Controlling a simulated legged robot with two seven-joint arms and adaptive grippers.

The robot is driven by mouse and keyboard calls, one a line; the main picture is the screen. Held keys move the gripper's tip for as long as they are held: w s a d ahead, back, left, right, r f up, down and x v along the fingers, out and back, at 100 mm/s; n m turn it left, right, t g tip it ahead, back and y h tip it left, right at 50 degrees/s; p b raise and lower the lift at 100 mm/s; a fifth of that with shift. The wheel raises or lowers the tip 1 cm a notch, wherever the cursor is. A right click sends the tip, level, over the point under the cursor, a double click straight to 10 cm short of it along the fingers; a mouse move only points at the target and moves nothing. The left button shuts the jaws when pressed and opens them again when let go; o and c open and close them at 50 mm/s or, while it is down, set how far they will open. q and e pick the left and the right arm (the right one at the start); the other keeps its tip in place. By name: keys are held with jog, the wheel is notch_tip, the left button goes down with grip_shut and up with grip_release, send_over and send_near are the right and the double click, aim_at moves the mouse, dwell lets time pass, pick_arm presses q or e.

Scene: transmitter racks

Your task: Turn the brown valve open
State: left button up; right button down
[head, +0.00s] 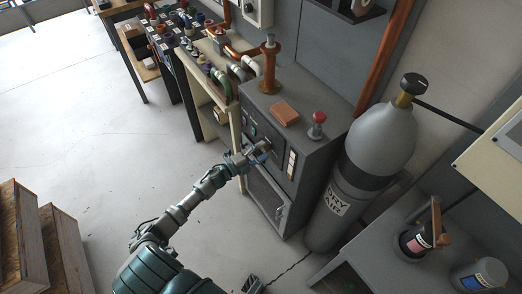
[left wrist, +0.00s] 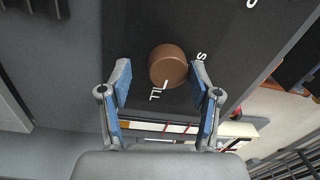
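The brown valve is a round brown knob (left wrist: 168,66) on the dark front panel of a grey cabinet, with white letters around it. In the head view the brown knob (head: 266,146) shows just beyond my left gripper (head: 256,157). In the left wrist view my left gripper (left wrist: 164,84) is open, with one blue-padded finger on each side of the knob. Gaps show between the pads and the knob, and I see no contact.
The grey cabinet (head: 304,110) carries a red-topped lever (head: 317,124) and a brown block (head: 285,114). A grey gas cylinder (head: 378,145) stands close on its right. A beige frame (head: 207,84) stands on its left.

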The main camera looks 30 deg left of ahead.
pick_arm(q)
jog(key=shift+a+r, duration=0.1)
jog(key=shift+r, duration=0.05)
jog(key=v, duration=1.1)
jog(key=shift+s+a, duration=0.2)
jog(key=shift+s, duration=0.2)
